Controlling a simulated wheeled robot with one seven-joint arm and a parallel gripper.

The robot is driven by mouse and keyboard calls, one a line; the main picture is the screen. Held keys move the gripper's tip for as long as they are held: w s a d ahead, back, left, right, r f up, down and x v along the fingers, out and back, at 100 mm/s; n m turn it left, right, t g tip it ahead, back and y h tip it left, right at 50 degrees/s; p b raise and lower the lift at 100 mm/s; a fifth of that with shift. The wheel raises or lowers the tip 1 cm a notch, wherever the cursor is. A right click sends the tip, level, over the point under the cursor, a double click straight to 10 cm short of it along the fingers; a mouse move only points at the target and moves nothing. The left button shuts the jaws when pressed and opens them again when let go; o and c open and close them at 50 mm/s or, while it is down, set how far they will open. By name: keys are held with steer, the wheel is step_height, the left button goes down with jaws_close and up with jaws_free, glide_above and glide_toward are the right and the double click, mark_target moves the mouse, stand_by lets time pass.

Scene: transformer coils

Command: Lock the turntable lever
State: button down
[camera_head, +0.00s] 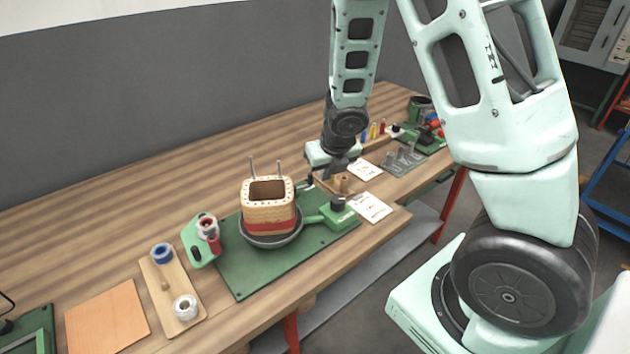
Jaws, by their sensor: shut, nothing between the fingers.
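The turntable (271,242) is a dark round plate on a green base mat (233,270). A tan coil with a red band (269,212) stands upright on it, with two thin pins rising from its top. To the right of the plate, a green bracket with a black-topped block (338,207) sits on the mat. It may carry the lever, but I cannot tell the lever's position. A small dark part (304,186) shows just right of the coil. My gripper (326,177) is shut and empty, pointing down behind the block and right of the coil. I cannot tell whether it touches anything.
A green holder with a red-and-white spool (206,233) stands left of the coil. A wooden board with a blue spool and a white spool (185,307) lies farther left. White cards (371,207), a grey peg plate (404,162) and several tools are at right. The back left tabletop is clear.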

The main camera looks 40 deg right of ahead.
steer(key=b+x, duration=0.1)
steer(key=x, duration=0.6)
steer(key=shift+w+d+r+p, duration=0.2)
steer(key=shift+w+r+p, duration=0.05)
steer(key=shift+w+p, duration=0.35)
steer(key=shift+w+d+r+p, duration=0.15)
steer(key=shift+w+r+p, duration=0.05)
steer(key=shift+w+p, duration=0.4)
steer(key=shift+w+d+f, duration=0.1)
steer(key=shift+w+f, duration=0.1)
steer(key=shift+w, duration=0.5)
